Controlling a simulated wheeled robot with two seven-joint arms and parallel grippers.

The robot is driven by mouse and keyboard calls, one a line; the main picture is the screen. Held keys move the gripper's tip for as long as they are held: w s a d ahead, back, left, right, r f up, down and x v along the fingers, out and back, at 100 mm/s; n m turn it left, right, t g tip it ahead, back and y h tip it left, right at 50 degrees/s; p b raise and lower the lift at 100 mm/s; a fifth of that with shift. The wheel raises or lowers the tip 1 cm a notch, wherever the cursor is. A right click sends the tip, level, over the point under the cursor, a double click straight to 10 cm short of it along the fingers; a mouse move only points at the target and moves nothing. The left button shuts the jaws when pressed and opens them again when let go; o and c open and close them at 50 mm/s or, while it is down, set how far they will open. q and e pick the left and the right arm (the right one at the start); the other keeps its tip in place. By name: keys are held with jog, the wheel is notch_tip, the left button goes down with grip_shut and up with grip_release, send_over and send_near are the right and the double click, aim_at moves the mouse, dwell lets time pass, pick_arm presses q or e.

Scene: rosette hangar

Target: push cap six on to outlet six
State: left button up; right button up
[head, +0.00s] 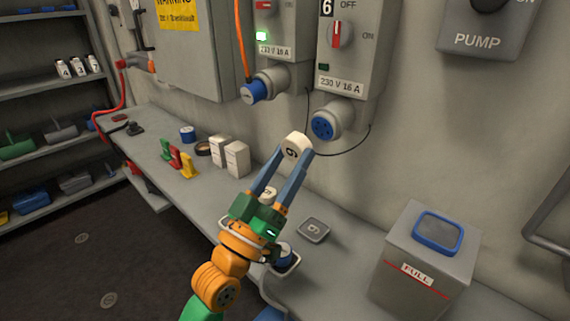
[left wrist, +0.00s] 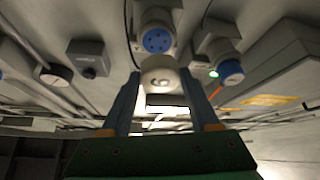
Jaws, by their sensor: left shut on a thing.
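My left gripper (head: 295,150) is shut on cap six (head: 296,147), a white round cap marked 6. Outlet six (head: 324,126) is a blue-faced round socket in a grey collar under the box marked 6. In the head view the cap is just below and left of the outlet, and the blue face is uncovered. In the left wrist view the cap (left wrist: 160,75) sits between the fingertips, just below outlet six (left wrist: 158,40). A gap seems to remain between them; its depth is hard to tell. My right gripper is not in view.
The neighbouring outlet (head: 257,90) has a blue fitting and an orange cable. A thin black cord hangs around outlet six. The bench below holds white boxes (head: 237,158), coloured clamps (head: 188,165), a grey square piece (head: 314,230) and a bin marked FULL (head: 425,262).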

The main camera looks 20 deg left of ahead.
pick_arm(q)
jog(key=shift+w+d+r, duration=0.15)
jog(key=shift+w+d, duration=0.15)
jog(key=shift+w, duration=0.4)
jog(key=shift+w+d+r, duration=0.1)
jog(key=shift+w+d, duration=0.15)
jog(key=shift+w, duration=0.5)
jog(key=shift+w+d+r, duration=0.15)
jog(key=shift+w+d, duration=0.15)
jog(key=shift+w, duration=0.4)
jog(key=shift+p, duration=0.4)
jog(key=shift+w+d, duration=0.15)
jog(key=shift+w, duration=0.25)
dwell(0.6)
jog(key=o, duration=1.4)
jog(key=shift+c, duration=0.2)
jog(key=b+v, duration=0.2)
jog(key=v, duration=0.5)
